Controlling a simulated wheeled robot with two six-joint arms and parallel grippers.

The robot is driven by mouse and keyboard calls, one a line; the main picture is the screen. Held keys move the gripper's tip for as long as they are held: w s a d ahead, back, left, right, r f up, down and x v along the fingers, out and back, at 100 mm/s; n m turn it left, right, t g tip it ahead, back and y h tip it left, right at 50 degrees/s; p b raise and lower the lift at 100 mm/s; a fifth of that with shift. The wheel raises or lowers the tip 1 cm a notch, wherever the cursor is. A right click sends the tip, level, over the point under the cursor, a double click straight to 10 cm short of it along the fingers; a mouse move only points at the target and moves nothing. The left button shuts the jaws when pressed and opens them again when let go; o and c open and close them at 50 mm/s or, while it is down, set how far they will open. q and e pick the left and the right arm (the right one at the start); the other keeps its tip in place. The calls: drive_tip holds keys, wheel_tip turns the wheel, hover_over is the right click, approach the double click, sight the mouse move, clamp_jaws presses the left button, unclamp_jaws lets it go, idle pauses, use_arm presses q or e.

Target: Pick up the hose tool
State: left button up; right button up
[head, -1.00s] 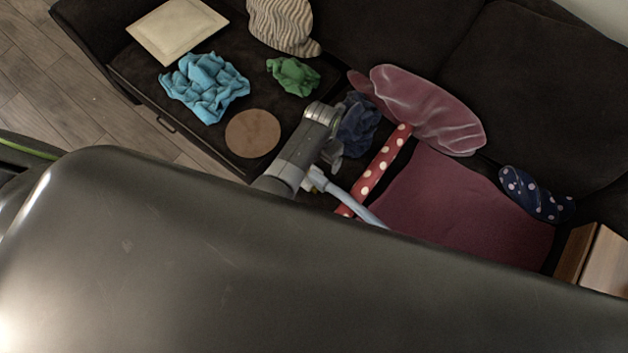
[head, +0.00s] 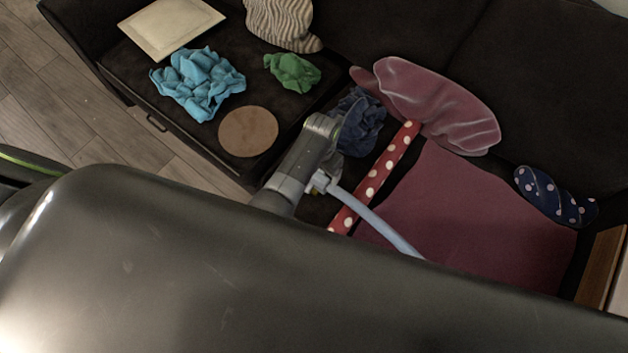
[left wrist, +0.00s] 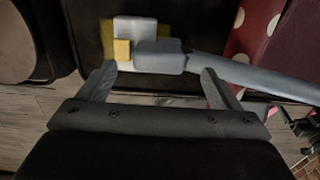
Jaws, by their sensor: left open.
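The hose tool (head: 375,220) is a pale blue-grey tube with a white and yellow head, lying by the red polka-dot strip on the dark sofa. In the left wrist view its blocky head (left wrist: 158,55) lies just beyond and between the fingertips, and the tube runs off to the right. My left gripper (left wrist: 158,72) is open, with a finger on either side of the head and nothing clasped. In the head view my left arm's grey link (head: 300,165) stands beside the tool's head. The tube's lower end is hidden behind a large dark part in front. My right gripper does not show.
A crumpled dark blue cloth (head: 360,122) lies right behind my arm. A maroon cloth (head: 470,205) and maroon cushion (head: 440,105) lie to the right. A brown disc (head: 248,131), blue cloth (head: 198,84) and green cloth (head: 292,72) lie to the left.

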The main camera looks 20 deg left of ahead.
sight(319, 176)
use_arm(q)
wheel_tip(319, 176, down, 3)
drive_tip(key=b, duration=0.3)
drive_tip(key=shift+s+a+f, duration=0.1)
drive_tip(key=shift+s, duration=0.05)
drive_tip(key=shift+f+b, duration=0.85)
drive_tip(key=shift+b, duration=0.15)
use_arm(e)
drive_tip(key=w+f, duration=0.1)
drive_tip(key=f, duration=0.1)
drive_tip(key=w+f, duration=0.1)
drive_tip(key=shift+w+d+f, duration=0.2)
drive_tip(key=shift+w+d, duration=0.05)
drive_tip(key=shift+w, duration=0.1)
use_arm(q)
drive_tip(key=c, duration=1.3)
wheel_tip(319, 176, up, 9)
drive_tip(key=p, duration=0.9)
drive_tip(key=shift+f, duration=0.2)
drive_tip(key=shift+r+p, duration=0.8)
drive_tip(key=shift+p, duration=0.25)
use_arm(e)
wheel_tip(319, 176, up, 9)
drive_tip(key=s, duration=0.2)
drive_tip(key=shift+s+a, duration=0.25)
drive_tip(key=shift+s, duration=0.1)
